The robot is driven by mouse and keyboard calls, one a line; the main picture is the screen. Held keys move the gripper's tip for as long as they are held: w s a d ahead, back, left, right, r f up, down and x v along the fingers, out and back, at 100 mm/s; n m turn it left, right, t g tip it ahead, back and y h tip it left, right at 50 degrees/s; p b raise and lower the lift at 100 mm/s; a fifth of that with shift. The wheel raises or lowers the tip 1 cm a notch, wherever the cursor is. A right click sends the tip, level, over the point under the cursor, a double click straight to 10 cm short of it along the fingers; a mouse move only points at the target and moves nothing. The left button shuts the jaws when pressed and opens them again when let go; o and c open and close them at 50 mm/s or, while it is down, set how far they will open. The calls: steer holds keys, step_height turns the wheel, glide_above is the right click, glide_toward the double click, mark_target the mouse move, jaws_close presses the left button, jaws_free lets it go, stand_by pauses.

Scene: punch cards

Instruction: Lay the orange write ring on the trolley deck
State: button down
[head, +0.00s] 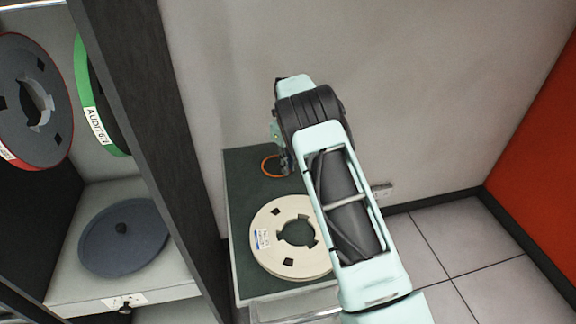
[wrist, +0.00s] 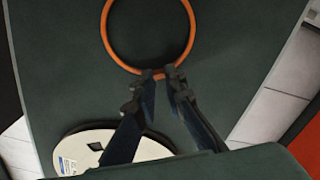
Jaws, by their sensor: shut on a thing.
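The orange write ring (wrist: 190,38) is a thin hoop, and my gripper (wrist: 163,72) is shut on its near edge in the wrist view. In the head view the ring (head: 264,167) shows partly at the left of my gripper (head: 284,164), over the far part of the trolley deck (head: 240,185). The deck is a dark green surface, and it also fills much of the wrist view (wrist: 60,60). I cannot tell whether the ring touches the deck or hangs just above it.
A cream tape reel (head: 268,262) lies on the near part of the deck, partly behind my arm. A shelf unit at left holds a red-rimmed reel (head: 60,120), a green-rimmed reel (head: 84,75) and a blue-grey disc (head: 125,250). A wall stands behind the deck.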

steer(key=shift+f, duration=0.3)
steer(key=c, duration=1.9)
jaws_free()
steer(key=shift+c, duration=1.1)
steer(key=shift+r, duration=0.15)
steer(key=shift+r+p, duration=1.85)
steer(key=shift+r, duration=1.55)
steer(key=shift+r, duration=0.1)
